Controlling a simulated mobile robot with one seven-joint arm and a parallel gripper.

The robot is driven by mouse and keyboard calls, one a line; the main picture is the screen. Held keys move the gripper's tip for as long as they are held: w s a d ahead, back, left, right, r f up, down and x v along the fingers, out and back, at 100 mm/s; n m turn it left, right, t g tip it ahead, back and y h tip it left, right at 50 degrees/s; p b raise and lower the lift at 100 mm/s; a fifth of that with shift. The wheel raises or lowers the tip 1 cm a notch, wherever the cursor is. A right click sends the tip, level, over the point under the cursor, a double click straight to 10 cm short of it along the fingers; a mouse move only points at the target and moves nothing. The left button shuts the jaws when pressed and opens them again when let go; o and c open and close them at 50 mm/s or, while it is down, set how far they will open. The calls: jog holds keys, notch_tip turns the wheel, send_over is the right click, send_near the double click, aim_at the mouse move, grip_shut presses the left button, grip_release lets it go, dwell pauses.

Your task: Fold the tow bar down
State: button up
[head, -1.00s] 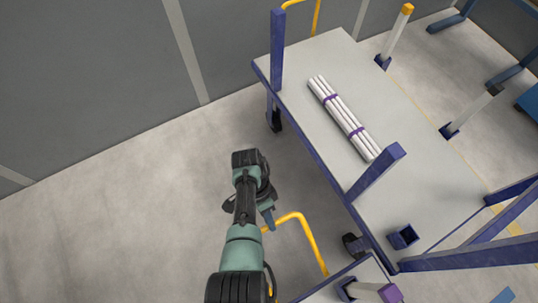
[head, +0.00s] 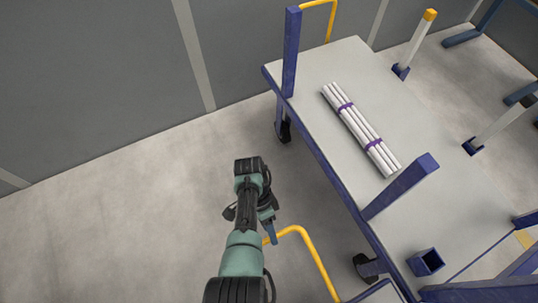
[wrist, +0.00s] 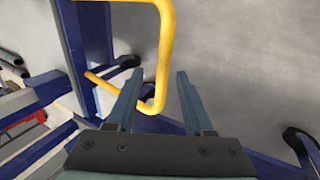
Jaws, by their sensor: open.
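The yellow tow bar (head: 312,262) stands up as a bent tube at the bottom centre of the head view, left of the cart. In the wrist view the tow bar (wrist: 166,45) runs down from the top edge and bends back to the left between my fingers. My gripper (head: 271,232) is at the bar's bent upper end. In the wrist view my gripper (wrist: 157,76) is open, with one finger on each side of the bar. I cannot tell whether either finger touches it. The bar's lower mount is hidden in the head view.
A grey-topped blue cart (head: 330,68) carries a bundle of white pipes (head: 362,130) with purple bands. Blue posts (head: 291,50) rise from its edges. Another yellow bar (head: 331,20) is at its far end. Concrete floor (head: 120,215) is clear on the left, up to a grey wall.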

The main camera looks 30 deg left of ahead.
jog(key=p+v, duration=0.3)
jog(key=v, duration=1)
